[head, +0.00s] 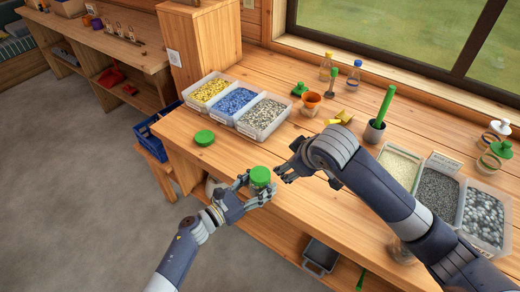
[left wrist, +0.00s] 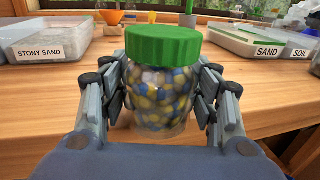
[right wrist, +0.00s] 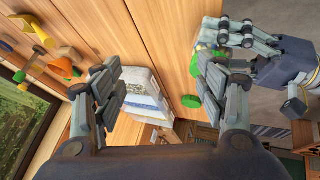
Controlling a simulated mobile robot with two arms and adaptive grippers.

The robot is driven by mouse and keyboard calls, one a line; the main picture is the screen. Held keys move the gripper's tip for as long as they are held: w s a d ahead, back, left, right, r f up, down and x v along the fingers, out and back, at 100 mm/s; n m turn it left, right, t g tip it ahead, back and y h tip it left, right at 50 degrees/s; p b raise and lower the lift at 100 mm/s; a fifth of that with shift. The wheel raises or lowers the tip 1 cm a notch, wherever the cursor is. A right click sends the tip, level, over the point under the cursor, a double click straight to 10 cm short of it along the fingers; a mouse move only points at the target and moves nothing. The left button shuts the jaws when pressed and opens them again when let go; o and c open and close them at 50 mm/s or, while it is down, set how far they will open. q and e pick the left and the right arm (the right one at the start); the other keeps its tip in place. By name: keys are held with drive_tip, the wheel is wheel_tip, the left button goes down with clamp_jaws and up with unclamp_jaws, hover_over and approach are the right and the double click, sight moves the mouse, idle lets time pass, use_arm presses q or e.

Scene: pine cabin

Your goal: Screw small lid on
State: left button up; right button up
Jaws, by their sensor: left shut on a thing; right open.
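A clear jar (left wrist: 160,100) filled with blue, yellow and pale pieces stands upright in my left gripper (head: 258,190), whose fingers close on both its sides. A green lid (left wrist: 163,45) sits level on the jar's mouth; it shows in the head view (head: 260,175) too. How tightly it is seated cannot be told. The jar is at the table's front edge. My right gripper (head: 284,170) is open and empty, just right of the jar and apart from the lid. A second green lid (head: 204,138) lies on the table, left of and behind the jar.
Trays of yellow, blue and grey stones (head: 262,114) stand behind the jar. Trays of sand and soil (head: 438,192) are at the right, partly behind my right arm. A green-handled tool stands in a grey cup (head: 374,132).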

sight(260, 174)
drive_tip(key=a+n+g, duration=0.2)
drive_tip(key=n, duration=0.3)
drive_tip(key=w+a+n+g+h, duration=0.1)
drive_tip(key=a+n+g, duration=0.1)
drive_tip(key=n, duration=0.3)
drive_tip(key=a+r+n+g, duration=0.1)
drive_tip(key=a+n, duration=0.3)
drive_tip(key=n, duration=0.2)
drive_tip(key=shift+w+a+r+g+h, duration=0.1)
drive_tip(key=shift+w+g+h, duration=0.3)
drive_tip(key=r+n, duration=0.1)
drive_tip(key=n, duration=0.2)
drive_tip(key=shift+a+r+g, duration=0.35)
drive_tip(key=shift+g, duration=0.05)
wheel_tip(260, 174, down, 9)
drive_tip(key=shift+s, duration=0.1)
drive_tip(key=shift+c, duration=0.2)
drive_tip(key=shift+r, duration=0.1)
drive_tip(key=c, duration=0.9)
drive_tip(key=shift+m, duration=1.2)
drive_tip(key=m, duration=0.4)
drive_tip(key=shift+a, duration=0.1)
drive_tip(key=m, duration=1.1)
drive_tip(key=shift+m, duration=5)
drive_tip(key=o, duration=0.9)
